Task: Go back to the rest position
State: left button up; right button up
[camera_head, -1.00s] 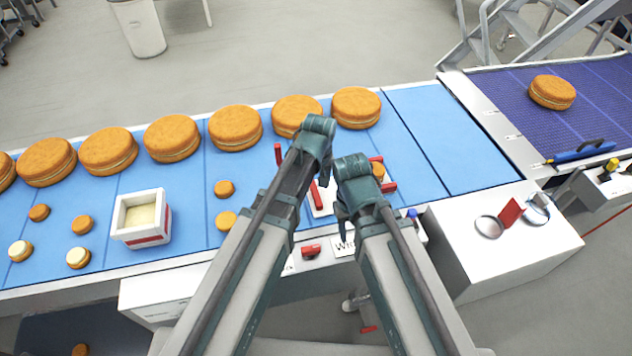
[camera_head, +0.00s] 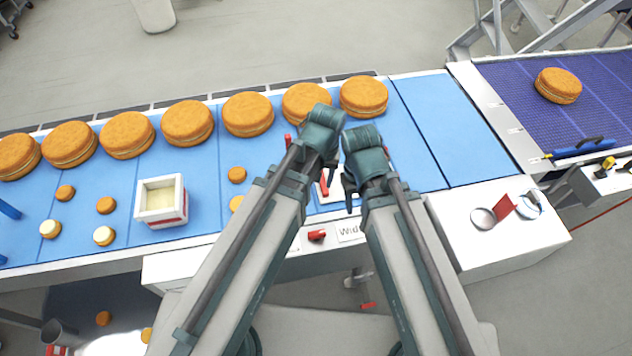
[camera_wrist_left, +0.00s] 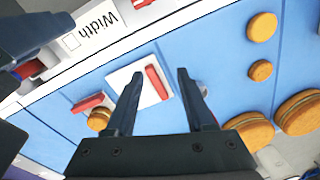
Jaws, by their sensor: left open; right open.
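My left gripper (camera_head: 326,172) is open and empty. It hangs above a white plate with red guide bars on the blue belt. In the left wrist view its two fingers (camera_wrist_left: 160,74) are spread, with the white plate (camera_wrist_left: 122,75) and a red bar (camera_wrist_left: 157,82) beyond them. My right gripper (camera_head: 350,197) is open beside it, to the right and slightly lower, over the same plate. The two grippers are close together with a narrow gap. The right gripper hides part of the plate. A small round (camera_wrist_left: 99,120) lies by another red bar in the left wrist view.
A row of large orange rounds (camera_head: 188,122) lies along the belt's far side. A white box (camera_head: 161,220) with cream filling and several small rounds (camera_head: 106,205) are at left. A white cabinet (camera_head: 470,245) stands right. The belt's right end is clear.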

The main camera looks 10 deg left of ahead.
pick_arm(q)
jog(key=s+a+m, duration=0.1)
jog(key=s+m, duration=0.2)
jog(key=s, duration=0.3)
jog(key=shift+s+a+m+g, duration=0.15)
jog(key=shift+s+m+g, duration=0.15)
jog(key=shift+g, duration=0.1)
jog(key=shift+f, duration=0.1)
pick_arm(e)
jog(key=shift+f, duration=0.1)
notch_tip(320, 180, down, 7)
jog(key=b, duration=0.7)
pick_arm(q)
notch_tip(320, 180, down, 7)
jog(key=shift+r, duration=0.2)
pick_arm(e)
jog(key=shift+r, duration=0.2)
